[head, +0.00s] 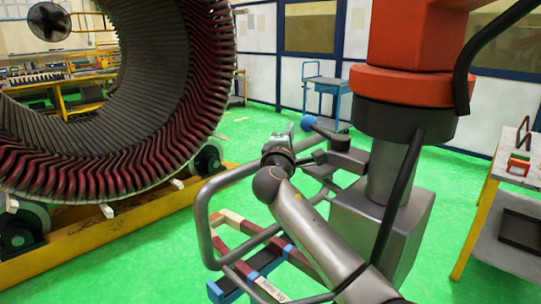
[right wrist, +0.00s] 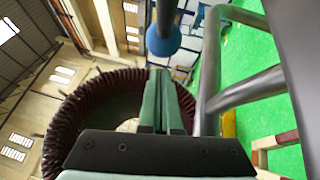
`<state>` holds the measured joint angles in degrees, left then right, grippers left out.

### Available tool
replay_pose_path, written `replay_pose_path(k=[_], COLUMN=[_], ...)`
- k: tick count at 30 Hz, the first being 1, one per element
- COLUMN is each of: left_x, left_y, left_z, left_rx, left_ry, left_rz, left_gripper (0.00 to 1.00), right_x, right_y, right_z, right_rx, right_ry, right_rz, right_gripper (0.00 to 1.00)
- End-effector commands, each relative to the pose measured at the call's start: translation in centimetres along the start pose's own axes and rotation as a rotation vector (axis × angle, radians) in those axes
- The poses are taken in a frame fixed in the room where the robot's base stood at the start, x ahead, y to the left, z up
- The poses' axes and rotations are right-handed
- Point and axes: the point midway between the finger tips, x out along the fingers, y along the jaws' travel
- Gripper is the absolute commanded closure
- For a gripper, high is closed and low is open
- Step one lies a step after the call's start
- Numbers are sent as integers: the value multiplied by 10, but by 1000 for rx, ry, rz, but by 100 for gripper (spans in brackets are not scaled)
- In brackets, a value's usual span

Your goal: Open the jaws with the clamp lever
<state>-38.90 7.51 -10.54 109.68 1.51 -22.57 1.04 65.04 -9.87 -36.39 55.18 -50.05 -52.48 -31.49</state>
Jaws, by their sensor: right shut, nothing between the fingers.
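The clamp lever ends in a blue ball knob (head: 308,122), on a short dark rod beside the grey column of the orange-topped handling device (head: 412,55). In the right wrist view the blue knob (right wrist: 163,41) hangs on its dark rod just beyond my fingertips. My right gripper (head: 284,137) is just left of the knob in the head view. Its green fingers (right wrist: 166,75) are shut together and empty. A small gap seems to lie between fingertips and knob; contact cannot be told. I cannot clearly make out the clamp jaws. My left gripper is not in view.
A bent grey tube handle (head: 204,222) runs close beside my right gripper and wrist. A large stator ring (head: 190,110) stands at left on a yellow base (head: 85,248). A shelf table (head: 515,180) stands at right. Green floor lies open behind the device.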

Motion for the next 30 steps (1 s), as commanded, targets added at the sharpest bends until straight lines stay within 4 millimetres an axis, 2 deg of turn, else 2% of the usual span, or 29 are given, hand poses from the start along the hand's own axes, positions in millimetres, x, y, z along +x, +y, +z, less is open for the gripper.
replay_pose_path(k=[21, 26, 30], left_x=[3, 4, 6], left_y=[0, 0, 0], left_z=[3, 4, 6], left_rx=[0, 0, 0], left_ry=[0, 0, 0], left_rz=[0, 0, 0], left_gripper=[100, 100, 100], right_x=[3, -4, -20], right_y=[-1, -2, -2], right_z=[3, 2, 1], right_rx=[-4, -4, -2], right_ry=[-35, -35, -33], right_rz=[-4, -4, -4], right_gripper=[100, 100, 100])
